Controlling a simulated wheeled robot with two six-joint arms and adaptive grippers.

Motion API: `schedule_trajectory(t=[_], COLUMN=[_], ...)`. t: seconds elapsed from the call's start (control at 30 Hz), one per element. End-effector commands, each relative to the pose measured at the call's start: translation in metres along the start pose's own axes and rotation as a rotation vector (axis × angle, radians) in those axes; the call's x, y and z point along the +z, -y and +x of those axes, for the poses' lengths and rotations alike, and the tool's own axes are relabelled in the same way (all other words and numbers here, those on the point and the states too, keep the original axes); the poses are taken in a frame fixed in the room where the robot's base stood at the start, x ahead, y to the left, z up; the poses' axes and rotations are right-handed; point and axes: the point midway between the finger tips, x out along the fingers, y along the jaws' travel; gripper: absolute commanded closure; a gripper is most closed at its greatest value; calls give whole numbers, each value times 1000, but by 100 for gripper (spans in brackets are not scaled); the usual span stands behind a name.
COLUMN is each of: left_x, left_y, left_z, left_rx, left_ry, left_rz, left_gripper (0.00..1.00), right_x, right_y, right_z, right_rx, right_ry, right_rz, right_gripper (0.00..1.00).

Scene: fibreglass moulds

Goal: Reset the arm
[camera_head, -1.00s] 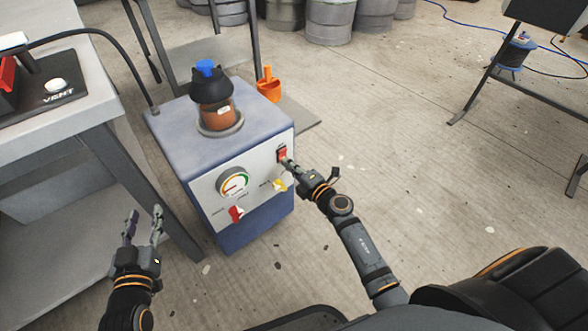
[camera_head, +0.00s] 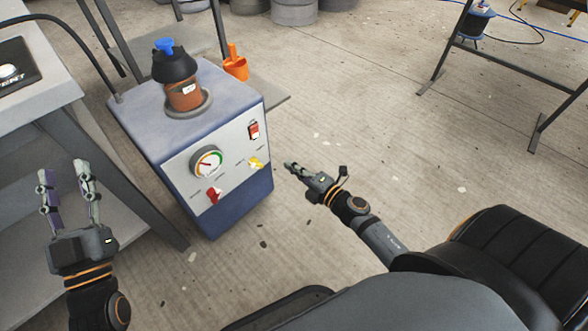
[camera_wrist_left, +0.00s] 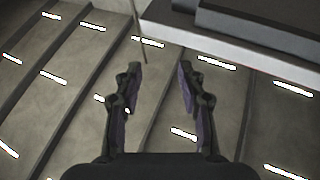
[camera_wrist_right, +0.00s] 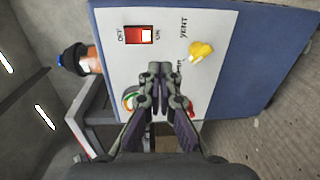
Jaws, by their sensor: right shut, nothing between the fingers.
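My right gripper (camera_head: 294,169) is shut and empty, in the air to the right of the blue pump box (camera_head: 209,227) and apart from its front panel. In the right wrist view its closed fingers (camera_wrist_right: 160,77) show in front of that panel, with the red power switch (camera_wrist_right: 139,35) and yellow vent knob (camera_wrist_right: 201,52) beyond them. In the head view the switch (camera_head: 254,130) is at the panel's upper right. My left gripper (camera_head: 64,176) is open and empty, beside the workbench at the left. Its parted fingers (camera_wrist_left: 155,92) also show in the left wrist view.
The grey workbench (camera_head: 40,103) stands close by my left arm. An orange-brown pot (camera_head: 184,96) with a black lid sits on the box, and an orange scoop (camera_head: 235,66) lies behind. A dark metal stand (camera_head: 450,55) is at the far right. Floor between is clear.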

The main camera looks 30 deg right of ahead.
Motion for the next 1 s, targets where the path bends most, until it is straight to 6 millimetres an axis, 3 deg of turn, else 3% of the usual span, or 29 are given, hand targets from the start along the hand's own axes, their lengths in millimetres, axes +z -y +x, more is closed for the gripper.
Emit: schedule_trajectory(t=[0.2, 0.73, 0.87, 1.0], left_x=[-14, -14, -4, 16], left_y=[0, 0, 0, 0], left_z=[2, 2, 1, -3], left_rx=[2, 2, 1, -1], left_ry=[-61, -60, -16, 72], left_rz=[4, 4, 1, -5], left_gripper=[60, 60, 60, 60], right_x=[0, -1, -6, -10], right_y=[1, -1, -34, -92], right_z=[-5, -4, -5, -13], right_rx=[-1, 3, 82, 224], right_ry=[-1, 1, 33, 71], right_rz=[-1, 8, 199, 594], right_gripper=[100, 100, 100, 100])
